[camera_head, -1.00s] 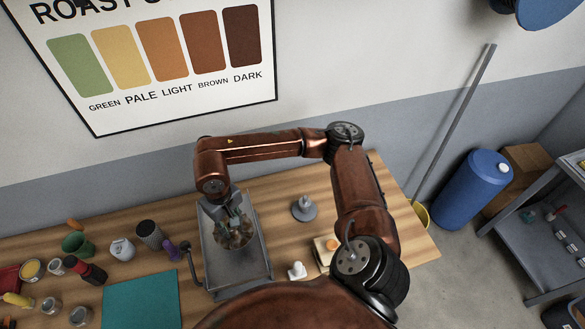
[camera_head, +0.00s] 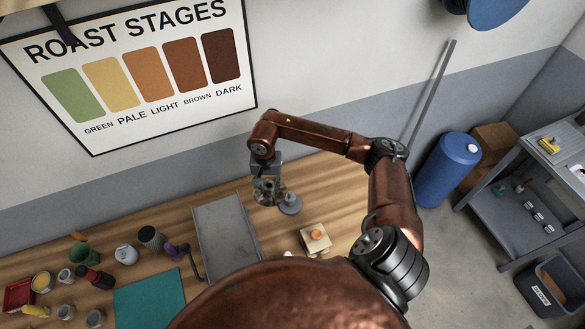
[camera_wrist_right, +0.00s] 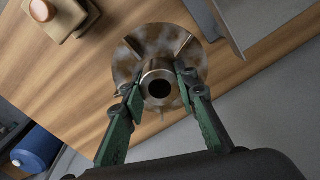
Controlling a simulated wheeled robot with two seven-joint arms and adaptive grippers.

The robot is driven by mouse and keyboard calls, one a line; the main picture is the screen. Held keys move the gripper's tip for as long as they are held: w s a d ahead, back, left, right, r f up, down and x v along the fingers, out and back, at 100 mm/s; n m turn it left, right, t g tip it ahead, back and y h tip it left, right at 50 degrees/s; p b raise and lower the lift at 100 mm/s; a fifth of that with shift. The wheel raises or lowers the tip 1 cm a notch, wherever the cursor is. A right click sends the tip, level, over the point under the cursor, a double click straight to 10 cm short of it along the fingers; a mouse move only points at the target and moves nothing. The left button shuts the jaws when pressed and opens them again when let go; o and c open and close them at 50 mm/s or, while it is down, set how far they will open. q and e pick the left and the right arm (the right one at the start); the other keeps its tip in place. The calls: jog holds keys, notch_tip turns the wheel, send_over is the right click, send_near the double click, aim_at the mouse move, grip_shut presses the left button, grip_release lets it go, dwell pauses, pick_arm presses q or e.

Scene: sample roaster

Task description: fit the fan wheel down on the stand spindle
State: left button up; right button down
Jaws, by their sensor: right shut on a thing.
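The fan wheel (camera_head: 265,196) is a brownish metal disc with vanes and a central hub. My right gripper (camera_head: 267,183) is shut on it and holds it beside the stand. In the right wrist view my green fingers (camera_wrist_right: 160,89) close on the two sides of the hub, and the wheel (camera_wrist_right: 138,48) spreads beneath them. The stand (camera_head: 290,204) is a grey round base with a short upright, just right of the wheel. The wheel and gripper partly cover the stand's left side. The spindle is apart from the hub, and the wrist view does not show it. My left gripper is out of view.
An empty grey metal tray (camera_head: 224,240) lies left of the stand. A wooden block with an orange knob (camera_head: 315,238) sits to the front right. A teal mat (camera_head: 150,300) and several cups and tools are at the left. The bench behind the stand is clear.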

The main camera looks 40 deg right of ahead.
pick_arm(q)
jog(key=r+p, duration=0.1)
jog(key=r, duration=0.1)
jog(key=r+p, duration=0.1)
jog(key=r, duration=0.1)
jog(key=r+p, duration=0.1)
jog(key=p, duration=0.1)
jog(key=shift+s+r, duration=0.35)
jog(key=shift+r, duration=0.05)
pick_arm(e)
jog(key=s+d+f+m, duration=0.1)
jog(key=d+m, duration=0.3)
jog(key=d, duration=0.4)
jog(key=shift+d+f, duration=0.15)
jog(key=shift+d, duration=0.15)
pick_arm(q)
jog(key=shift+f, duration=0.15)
pick_arm(e)
jog(key=b, duration=0.6)
send_over(290, 192)
notch_tip(290, 192, down, 6)
jog(key=shift+r, duration=0.1)
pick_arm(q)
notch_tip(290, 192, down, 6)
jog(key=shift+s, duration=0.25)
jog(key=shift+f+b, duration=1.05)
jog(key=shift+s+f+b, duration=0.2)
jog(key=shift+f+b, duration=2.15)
pick_arm(e)
jog(key=shift+f, duration=2.55)
